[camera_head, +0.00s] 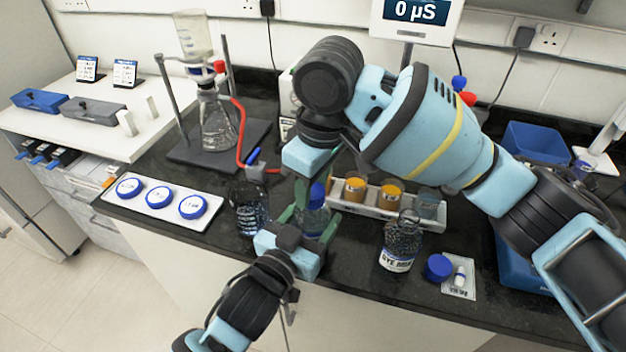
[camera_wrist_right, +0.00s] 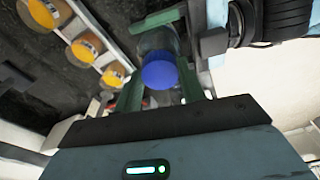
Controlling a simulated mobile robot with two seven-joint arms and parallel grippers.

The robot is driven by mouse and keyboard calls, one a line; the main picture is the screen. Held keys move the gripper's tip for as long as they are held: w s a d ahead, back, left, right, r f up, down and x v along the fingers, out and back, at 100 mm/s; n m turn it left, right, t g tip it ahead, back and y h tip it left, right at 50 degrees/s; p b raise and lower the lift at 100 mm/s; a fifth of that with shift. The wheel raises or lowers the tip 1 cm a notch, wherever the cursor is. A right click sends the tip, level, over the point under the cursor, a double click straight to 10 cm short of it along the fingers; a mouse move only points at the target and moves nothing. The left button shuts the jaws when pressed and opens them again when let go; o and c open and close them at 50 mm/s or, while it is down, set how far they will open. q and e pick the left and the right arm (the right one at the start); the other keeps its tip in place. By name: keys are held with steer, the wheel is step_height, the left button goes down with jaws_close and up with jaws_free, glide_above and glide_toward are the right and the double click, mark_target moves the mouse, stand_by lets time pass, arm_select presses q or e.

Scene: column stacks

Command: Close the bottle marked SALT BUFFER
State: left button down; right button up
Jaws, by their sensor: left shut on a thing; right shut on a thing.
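A clear bottle (camera_head: 313,220) stands upright at the front of the bench, its label hidden by the grippers. My left gripper (camera_head: 309,226) is shut around its body from the front. A blue cap (camera_head: 317,192) is at the bottle's mouth; whether it is fully seated cannot be told. My right gripper (camera_head: 314,188) reaches down from above and is shut on the cap. In the right wrist view the cap (camera_wrist_right: 160,75) is between the green fingers, in line with the bottle (camera_wrist_right: 157,42) behind it.
An open bottle marked DYE (camera_head: 397,248) stands to the right, with a loose blue cap (camera_head: 438,267) beside it. A dark-looking bottle (camera_head: 248,212) stands close on the left. A rack of jars (camera_head: 385,207) is behind. A tray (camera_head: 160,215) holds three blue-ringed discs.

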steer(key=m, duration=0.4)
steer(key=shift+s+a+m, duration=0.1)
steer(key=shift+m, duration=0.2)
steer(key=m, duration=0.3)
steer(key=shift+t+h, duration=0.3)
steer(key=shift+h, duration=0.1)
steer(key=m, duration=0.3)
steer(key=m+h, duration=0.1)
steer(key=m, duration=0.3)
steer(key=shift+m, duration=0.4)
steer(key=m, duration=0.4)
steer(key=shift+a+m, duration=0.1)
steer(key=shift+m, duration=0.2)
steer(key=m, duration=0.3)
steer(key=shift+h, duration=0.3)
steer(key=m+g, duration=0.1)
steer(key=m, duration=0.5)
steer(key=o, duration=0.9)
